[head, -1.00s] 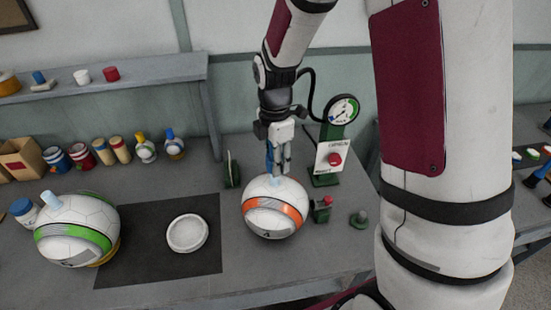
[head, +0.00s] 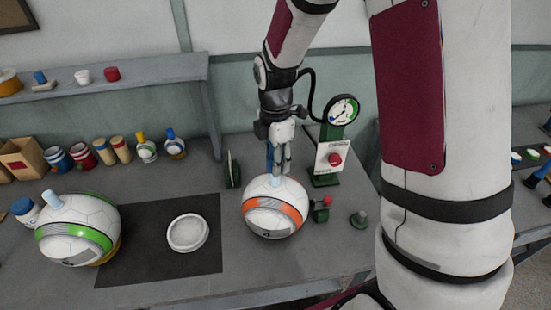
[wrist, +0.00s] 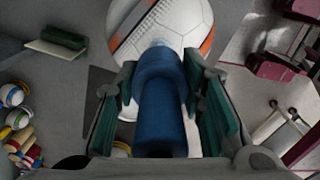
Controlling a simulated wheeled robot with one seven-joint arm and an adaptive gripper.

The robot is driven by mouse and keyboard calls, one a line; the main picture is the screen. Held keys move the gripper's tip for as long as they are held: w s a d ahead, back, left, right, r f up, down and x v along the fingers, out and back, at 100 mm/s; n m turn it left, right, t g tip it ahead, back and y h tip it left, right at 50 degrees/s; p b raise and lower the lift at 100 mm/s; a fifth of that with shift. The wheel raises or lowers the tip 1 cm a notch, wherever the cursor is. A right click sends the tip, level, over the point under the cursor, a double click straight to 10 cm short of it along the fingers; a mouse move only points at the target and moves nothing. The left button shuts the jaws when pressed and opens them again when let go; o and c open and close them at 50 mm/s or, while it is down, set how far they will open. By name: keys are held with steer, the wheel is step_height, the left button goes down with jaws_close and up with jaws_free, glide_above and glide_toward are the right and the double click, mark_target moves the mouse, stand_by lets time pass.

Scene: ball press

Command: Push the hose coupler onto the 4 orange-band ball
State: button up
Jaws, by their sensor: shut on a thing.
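The orange-band ball (head: 275,212), marked 4, sits on the bench with its light blue stem (head: 277,181) at the top. My gripper (head: 277,165) is directly above it, pointing down, and is shut on the blue hose coupler (head: 268,157). In the wrist view the blue coupler (wrist: 160,100) lies between the green-padded fingers, its far end in front of the white and orange ball (wrist: 185,25). The coupler's end is at or very near the stem; I cannot tell whether it is seated on it.
A green-band ball (head: 80,228) stands at the left. An empty white ring (head: 188,233) lies on the dark mat (head: 150,255). A gauge stand (head: 328,150) with a red button is just right of my gripper, with a small red-topped block (head: 322,208) below. Jars line the back left.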

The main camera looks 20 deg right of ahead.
steer(key=shift+f, duration=2.1)
stand_by(0.4)
steer(key=o, duration=1.2)
step_height(320, 180, up, 12)
steer(key=shift+f, duration=0.1)
steer(key=s+r+m+t+b, duration=0.1)
steer(key=s+r+m+t, duration=0.1)
steer(key=s+r+m, duration=0.2)
steer(key=s+r+m+t+b, duration=0.1)
steer(key=s+r+m, duration=0.3)
steer(key=s+m, duration=0.3)
steer(key=s+r+m+t+b, duration=0.1)
steer(key=s+r+m, duration=0.3)
steer(key=m, duration=0.4)
steer(key=shift+s+r+m+t, duration=0.1)
steer(key=shift+s+m+t, duration=0.3)
steer(key=shift+s+t, duration=0.45)
